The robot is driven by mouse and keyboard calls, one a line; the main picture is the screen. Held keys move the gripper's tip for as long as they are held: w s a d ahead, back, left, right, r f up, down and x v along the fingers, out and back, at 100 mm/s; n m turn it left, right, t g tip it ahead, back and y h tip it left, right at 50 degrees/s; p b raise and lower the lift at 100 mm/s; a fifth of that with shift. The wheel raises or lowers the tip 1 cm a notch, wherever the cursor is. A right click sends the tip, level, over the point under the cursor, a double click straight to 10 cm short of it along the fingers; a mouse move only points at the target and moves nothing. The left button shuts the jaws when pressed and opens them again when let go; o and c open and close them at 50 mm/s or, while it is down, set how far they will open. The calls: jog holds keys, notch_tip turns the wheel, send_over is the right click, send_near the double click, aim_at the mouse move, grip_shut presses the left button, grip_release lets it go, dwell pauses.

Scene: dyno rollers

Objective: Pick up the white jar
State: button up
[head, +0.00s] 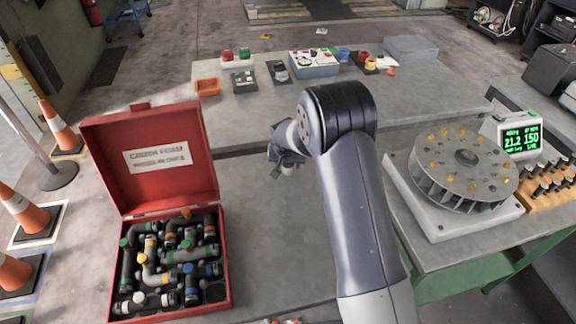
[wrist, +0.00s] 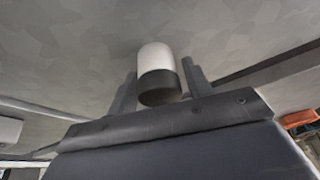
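The white jar (wrist: 155,57) has a white body and a dark grey end. In the wrist view it sits between the two fingers of my gripper (wrist: 158,78), with the dark end toward the camera. Both fingertips appear to touch its sides, so my gripper looks shut on it. In the head view my gripper (head: 287,158) is over the middle of the grey table, left of my forearm. Only a small pale part of the jar (head: 288,171) shows below it. Whether the jar touches the table is hard to tell.
An open red case (head: 225,262) with several pipe fittings is at the front left. A round finned rotor (head: 465,165) and a green-lit display (head: 520,138) are at the right. The table (head: 265,220) around my gripper is clear.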

jog(key=c, duration=0.7)
jog(key=shift+c, duration=0.3)
jog(key=shift+r, duration=0.15)
